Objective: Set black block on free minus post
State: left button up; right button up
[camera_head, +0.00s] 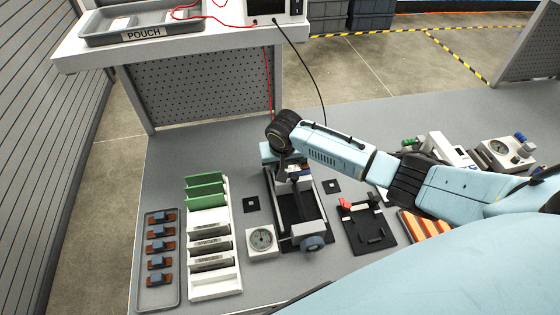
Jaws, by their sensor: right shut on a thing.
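My right gripper (293,180) reaches down over a black-bedded device with a handwheel (313,243). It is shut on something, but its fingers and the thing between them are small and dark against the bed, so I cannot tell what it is. To the right lies a black plate (372,238). A red block (345,204) sits at its upper left, and a small dark piece (374,201) stands at its upper right. I cannot tell whether this piece is a block or a post. My left gripper is not in view.
A white rack (214,282) with green cards stands left of the device, beside a grey tray (157,293) of several small parts. Two small black squares flank the device. A POUCH tray (140,33) is on the raised shelf.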

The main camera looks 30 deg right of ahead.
jog(key=shift+p, duration=0.4)
dwell(0.4)
jog(key=o, duration=1.3)
notch_tip(320, 180, up, 5)
jog(key=p, duration=0.5)
jog(key=shift+p, duration=0.4)
jog(key=shift+r+p, duration=1.05)
jog(key=shift+r, duration=0.2)
